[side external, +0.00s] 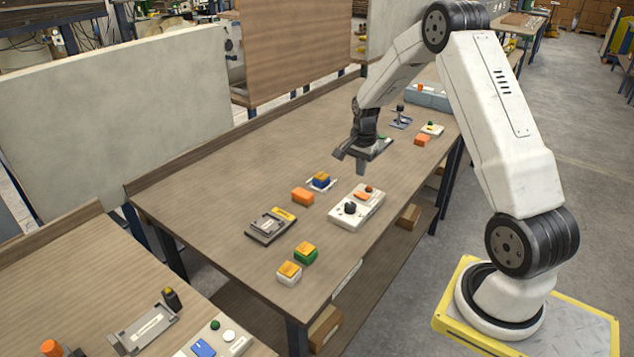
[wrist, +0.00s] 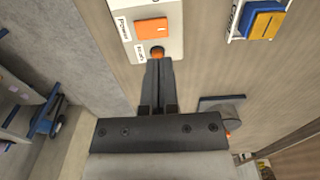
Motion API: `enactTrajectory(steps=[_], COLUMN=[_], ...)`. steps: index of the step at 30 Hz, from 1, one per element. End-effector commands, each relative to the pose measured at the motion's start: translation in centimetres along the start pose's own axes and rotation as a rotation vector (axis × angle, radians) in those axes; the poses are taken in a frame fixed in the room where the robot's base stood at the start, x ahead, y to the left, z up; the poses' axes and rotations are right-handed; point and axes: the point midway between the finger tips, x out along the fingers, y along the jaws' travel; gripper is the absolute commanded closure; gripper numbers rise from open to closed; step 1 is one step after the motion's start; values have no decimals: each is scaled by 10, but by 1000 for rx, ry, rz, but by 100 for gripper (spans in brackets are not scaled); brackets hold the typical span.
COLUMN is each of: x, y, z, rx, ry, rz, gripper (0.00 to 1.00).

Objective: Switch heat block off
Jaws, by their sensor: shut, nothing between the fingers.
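A white control box (side external: 357,207) on the table carries a black knob (side external: 350,208), an orange power switch (side external: 361,196) and a small orange-red lamp (side external: 369,189). In the wrist view the same white box (wrist: 172,43) shows the orange switch (wrist: 152,28) beside a "Power" label, with the lamp (wrist: 157,51) just below it. My gripper (side external: 361,171) is shut and empty, pointing down near the lamp end of the box. In the wrist view my gripper (wrist: 158,62) has its tips at the lamp; contact cannot be told.
A blue-and-yellow block (side external: 320,179) on a white holder and an orange block (side external: 302,196) lie left of the box. A grey fixture (side external: 270,225) and green and white blocks with orange tops (side external: 305,252) stand nearer.

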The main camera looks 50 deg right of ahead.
Motion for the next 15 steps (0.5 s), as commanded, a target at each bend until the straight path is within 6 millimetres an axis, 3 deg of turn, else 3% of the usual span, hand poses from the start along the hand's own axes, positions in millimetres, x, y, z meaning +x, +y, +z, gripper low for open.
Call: enactTrajectory(steps=[6,15], x=[34,57], y=[0,0], z=[0,0], rx=[0,0], ry=[-1,0], rz=[1,-2], gripper=[100,100])
